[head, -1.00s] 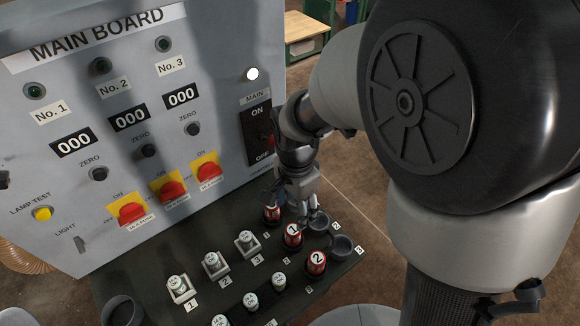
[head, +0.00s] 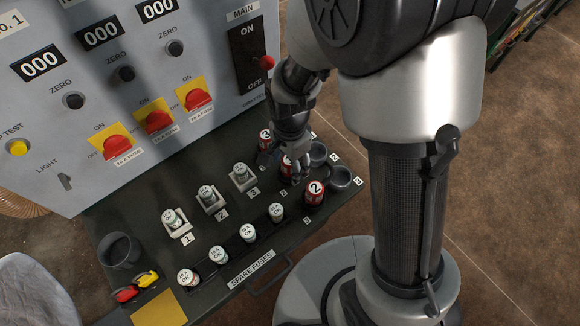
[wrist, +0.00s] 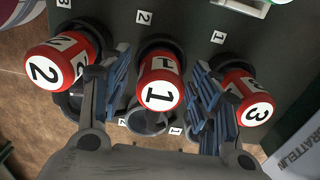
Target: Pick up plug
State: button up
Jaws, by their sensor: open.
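Three red plugs with white numbered tops stand on the dark panel. In the wrist view, plug 1 (wrist: 160,92) is in the middle, between my open gripper's (wrist: 160,100) two blue-padded fingers, with visible gaps on both sides. Plug 2 (wrist: 58,62) is outside the left finger and plug 3 (wrist: 245,97) is outside the right finger, partly covered by it. In the head view, my gripper (head: 293,172) is down at plug 1 (head: 285,168), largely hiding it. Plug 3 (head: 265,139) is just behind and plug 2 (head: 315,190) just in front.
Empty dark round sockets (head: 340,176) lie right of the plugs. White-topped fuses (head: 247,232) and fuse holders (head: 210,199) stand to the left. The main board (head: 130,80), with red switches, rises behind. A dark cup (head: 120,250) stands at the panel's left end.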

jog(key=shift+r, duration=0.1)
jog(key=shift+c, duration=0.2)
jog(key=c, duration=1.2)
